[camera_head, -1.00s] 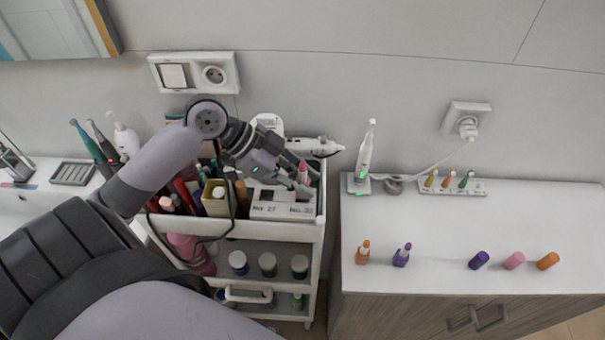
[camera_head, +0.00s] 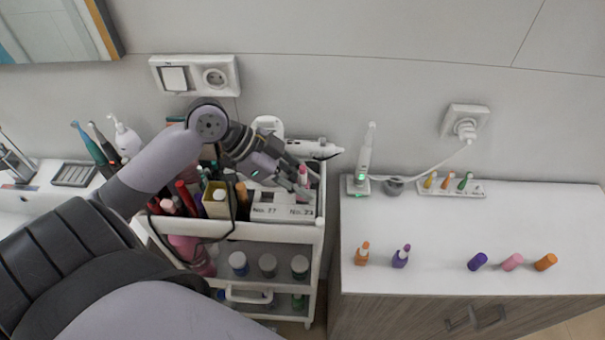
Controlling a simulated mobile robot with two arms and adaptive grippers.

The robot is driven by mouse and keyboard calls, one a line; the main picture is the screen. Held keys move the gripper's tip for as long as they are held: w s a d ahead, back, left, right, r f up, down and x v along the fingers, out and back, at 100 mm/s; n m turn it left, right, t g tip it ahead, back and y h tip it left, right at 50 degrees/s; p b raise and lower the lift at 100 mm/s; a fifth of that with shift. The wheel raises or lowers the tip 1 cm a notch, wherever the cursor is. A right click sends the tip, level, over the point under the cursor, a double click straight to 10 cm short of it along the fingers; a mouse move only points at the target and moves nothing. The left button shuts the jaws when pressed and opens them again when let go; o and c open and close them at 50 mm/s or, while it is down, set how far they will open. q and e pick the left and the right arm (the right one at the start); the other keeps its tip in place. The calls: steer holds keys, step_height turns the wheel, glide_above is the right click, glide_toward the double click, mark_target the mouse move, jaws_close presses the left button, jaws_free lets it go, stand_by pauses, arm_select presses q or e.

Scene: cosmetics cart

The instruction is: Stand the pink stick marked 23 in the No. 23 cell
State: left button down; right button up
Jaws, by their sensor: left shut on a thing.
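The pink stick (camera_head: 303,171) is upright at the right end of the cart's top tray. My left gripper (camera_head: 301,187) reaches down from the left and is shut on it. The white cell holder (camera_head: 283,211) has labels on its front reading No. 27 on the left and what looks like No. 23 on the right. The stick is over the right, No. 23 side. The fingers hide its lower end, so I cannot tell how deep it sits in the cell. My right gripper is not in view.
The white cart (camera_head: 318,236) holds several tubes and bottles left of the holder. A white device (camera_head: 314,147) lies behind it. The cabinet top (camera_head: 450,225) at right carries an electric toothbrush (camera_head: 364,155), a brush-head rack (camera_head: 452,188), two small bottles and three caps.

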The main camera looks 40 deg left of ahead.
arm_select(q)
steer(key=shift+p, duration=0.3)
stand_by(0.8)
steer(key=shift+f+b, duration=0.45)
steer(key=shift+f, duration=0.4)
steer(key=c, duration=1.3)
jaws_free()
steer(key=v, duration=1.2)
